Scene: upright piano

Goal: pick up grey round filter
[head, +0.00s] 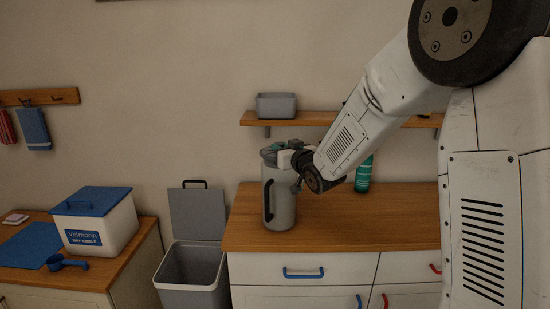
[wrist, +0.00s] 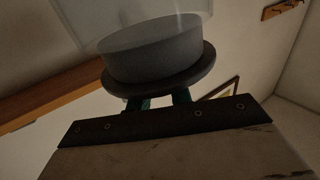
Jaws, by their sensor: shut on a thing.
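The grey round filter (wrist: 155,52) fills the upper middle of the wrist view, a short grey cylinder with a wider dark rim. My gripper (wrist: 160,102) is shut on it, with green fingertips against the rim. In the head view my gripper (head: 279,148) is at the top of a tall grey canister (head: 283,208) with a black handle. A grey piece (head: 267,153) beside the fingertips is probably the filter. I cannot tell whether it touches the canister.
The canister stands on the left of a wooden counter (head: 340,228). A green bottle (head: 363,175) stands behind my arm. A wall shelf (head: 318,117) holds a grey bin (head: 276,106). An open grey bin (head: 190,272) stands left of the counter.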

